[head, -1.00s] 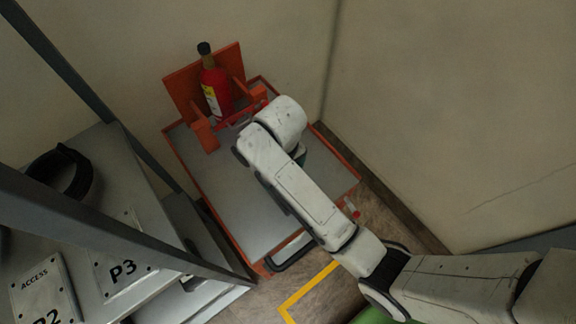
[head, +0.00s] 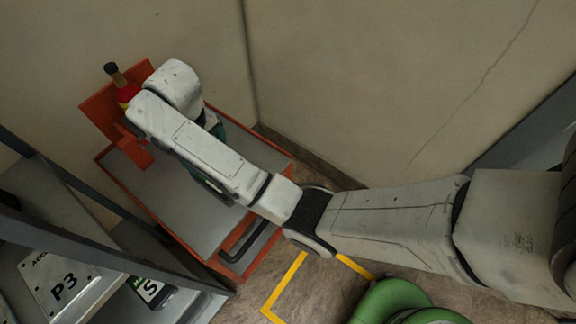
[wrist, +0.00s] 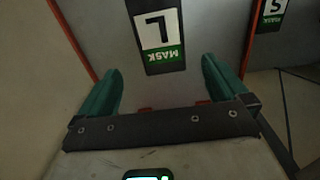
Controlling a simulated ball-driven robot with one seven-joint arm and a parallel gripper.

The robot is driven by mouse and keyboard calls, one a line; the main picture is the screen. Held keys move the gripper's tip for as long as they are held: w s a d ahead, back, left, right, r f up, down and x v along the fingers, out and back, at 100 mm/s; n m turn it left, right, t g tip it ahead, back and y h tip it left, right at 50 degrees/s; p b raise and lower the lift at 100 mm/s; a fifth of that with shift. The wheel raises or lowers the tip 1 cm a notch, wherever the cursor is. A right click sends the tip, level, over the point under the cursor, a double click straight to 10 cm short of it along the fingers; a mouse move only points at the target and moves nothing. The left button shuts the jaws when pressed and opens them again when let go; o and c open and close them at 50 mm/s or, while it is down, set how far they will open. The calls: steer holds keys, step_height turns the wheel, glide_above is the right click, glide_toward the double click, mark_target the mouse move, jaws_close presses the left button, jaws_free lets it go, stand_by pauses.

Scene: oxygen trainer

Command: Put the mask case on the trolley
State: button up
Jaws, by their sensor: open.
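In the wrist view a dark mask case with a green and white "L MASK" label (wrist: 160,38) lies on the grey top of the trolley (wrist: 100,30). My gripper (wrist: 161,68) is open, its green fingers on either side of the case's near end, with a gap at each side. In the head view the orange-edged trolley (head: 150,195) stands in the corner; my arm covers its middle and largely hides the gripper. A second mask case, labelled "S" (head: 152,290), is on the shelf unit at lower left; it also shows in the wrist view (wrist: 272,10).
The shelf unit with a P3 plate (head: 68,283) is close to the trolley's left side. Walls close in the back. Yellow floor tape (head: 285,285) marks the floor in front.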

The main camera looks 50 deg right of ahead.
steer(key=s+f, duration=0.1)
steer(key=s, duration=0.1)
steer(key=s+d+f, duration=0.1)
steer(key=s+f, duration=0.2)
steer(key=s, duration=0.1)
steer(key=shift+s+d+f, duration=0.15)
steer(key=shift+s+f, duration=0.05)
steer(key=shift+s, duration=0.15)
steer(key=s+d+f, duration=0.1)
steer(key=s+d, duration=0.2)
steer(key=s, duration=0.9)
steer(key=s+d+f+t, duration=0.1)
steer(key=s+d, duration=0.1)
steer(key=s, duration=1)
steer(key=shift+d+m+h, duration=0.3)
steer(key=shift+d+m, duration=0.1)
steer(key=shift+s, duration=0.15)
